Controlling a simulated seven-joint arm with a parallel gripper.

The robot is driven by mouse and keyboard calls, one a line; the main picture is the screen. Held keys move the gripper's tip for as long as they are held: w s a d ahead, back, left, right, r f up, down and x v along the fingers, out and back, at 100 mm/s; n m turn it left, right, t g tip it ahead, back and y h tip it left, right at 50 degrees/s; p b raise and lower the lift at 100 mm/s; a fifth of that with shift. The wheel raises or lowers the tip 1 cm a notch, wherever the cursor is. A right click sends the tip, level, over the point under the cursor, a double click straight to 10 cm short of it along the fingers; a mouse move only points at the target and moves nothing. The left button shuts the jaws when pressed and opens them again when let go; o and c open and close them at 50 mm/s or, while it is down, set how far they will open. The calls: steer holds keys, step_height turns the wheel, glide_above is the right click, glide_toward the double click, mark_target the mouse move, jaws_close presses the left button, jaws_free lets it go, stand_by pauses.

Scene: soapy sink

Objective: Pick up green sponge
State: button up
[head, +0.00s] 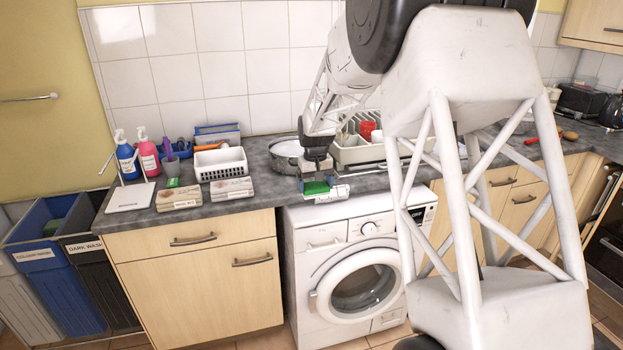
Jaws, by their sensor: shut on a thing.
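The green sponge (316,188) is a small green block at the front of the grey worktop, above the washing machine. My gripper (315,180) comes down over it and is shut on it. The finger contact is small and partly hidden by the gripper body, and I cannot tell whether the sponge is clear of the surface.
A white basket (219,164), soap bottles (147,152) and labelled blocks (179,198) stand to the left. The washing machine (350,270) is below.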

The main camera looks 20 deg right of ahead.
steer(key=shift+s, duration=1.45)
steer(key=shift+o, duration=1.4)
steer(key=shift+c, duration=0.7)
steer(key=shift+w+a+r, duration=0.1)
steer(key=shift+w+a, duration=0.2)
steer(key=shift+w, duration=0.15)
steer(key=w+a+r, duration=0.1)
steer(key=w+a, duration=0.5)
steer(key=a, duration=0.4)
steer(key=w+a+r, duration=0.2)
steer(key=w+a, duration=0.5)
steer(key=a, duration=0.4)
steer(key=w+a+r, duration=0.2)
steer(key=w+a, duration=0.5)
steer(key=a, duration=0.4)
steer(key=shift+r, duration=0.2)
